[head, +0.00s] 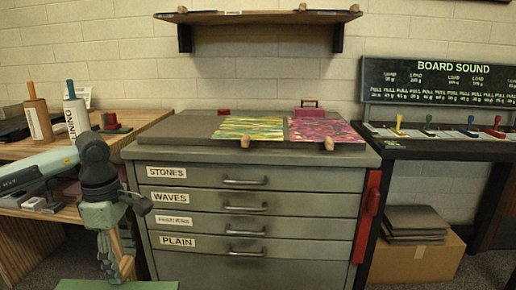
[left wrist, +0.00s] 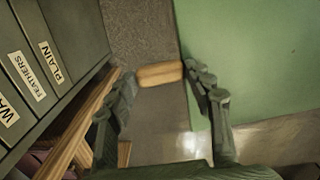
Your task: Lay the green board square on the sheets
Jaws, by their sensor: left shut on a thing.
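The green board (head: 115,285) shows only as a strip at the bottom edge of the head view, low in front of the cabinet. In the left wrist view it is a broad flat green face (left wrist: 260,60) at the right. My left gripper (head: 118,262) points down and is shut on a wooden tab (left wrist: 160,73) at the board's edge; one finger is on each side. A yellow-green marbled sheet (head: 250,126) and a pink-purple marbled sheet (head: 322,129) lie side by side on the cabinet top. My right gripper is not in view.
The grey cabinet (head: 255,211) has labelled drawers, all shut. A red handle (head: 368,215) is on its right side. The wooden bench (head: 150,118) stands left. A carton (head: 420,258) bearing grey slabs is at right.

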